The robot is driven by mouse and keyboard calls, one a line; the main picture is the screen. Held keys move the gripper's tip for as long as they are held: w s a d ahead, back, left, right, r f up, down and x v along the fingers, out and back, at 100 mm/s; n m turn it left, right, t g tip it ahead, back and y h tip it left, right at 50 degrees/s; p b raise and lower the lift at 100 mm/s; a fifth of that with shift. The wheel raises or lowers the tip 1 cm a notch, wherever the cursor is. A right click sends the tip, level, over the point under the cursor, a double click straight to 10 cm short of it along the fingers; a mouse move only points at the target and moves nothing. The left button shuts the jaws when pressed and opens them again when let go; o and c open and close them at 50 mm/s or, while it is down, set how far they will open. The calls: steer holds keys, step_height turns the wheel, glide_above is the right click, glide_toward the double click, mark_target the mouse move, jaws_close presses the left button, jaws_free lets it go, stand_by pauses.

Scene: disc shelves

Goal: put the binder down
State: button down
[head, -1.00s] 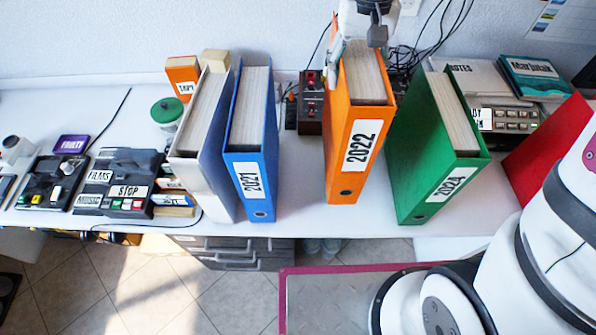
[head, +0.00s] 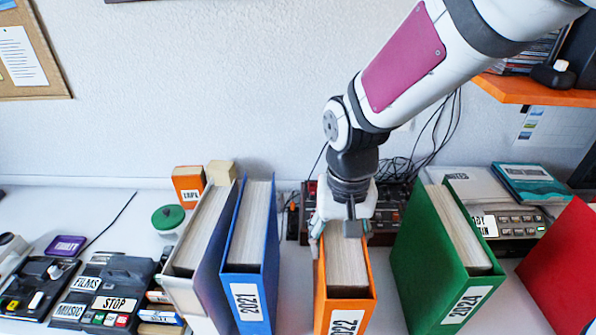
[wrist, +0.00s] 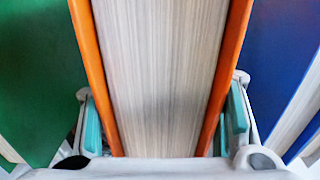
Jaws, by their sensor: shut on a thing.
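The orange binder (head: 347,281), labelled 2022, stands upright between the blue binder and the green binder. My gripper (head: 340,232) is on its top at the far end, coming from above and behind. In the wrist view the orange binder (wrist: 160,70) fills the middle, with its page block between two orange covers. The teal finger pads of my gripper (wrist: 162,125) lie against both covers, so it is shut on the orange binder. The binder's lower end is cut off in the head view, and I cannot tell whether its base touches the table.
A blue binder (head: 250,245), labelled 2021, and a white one (head: 195,240) stand to the left. A green binder (head: 445,255), labelled 2024, stands to the right, then a red one (head: 560,265). A dark device with cables (head: 398,205) is behind. Gaps separate orange from blue and green.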

steer(key=w+a+f, duration=0.4)
steer(key=w+a, duration=0.2)
steer(key=a, duration=0.1)
steer(key=shift+w+f+p, duration=0.15)
steer(key=shift+w+p, duration=0.15)
steer(key=shift+p, duration=0.15)
steer(key=shift+f, duration=0.1)
steer(key=c, duration=0.8)
jaws_free()
step_height(320, 180, up, 12)
steer(key=shift+d+r+b, duration=0.1)
steer(key=shift+r+b, duration=0.05)
steer(key=shift+b, duration=0.3)
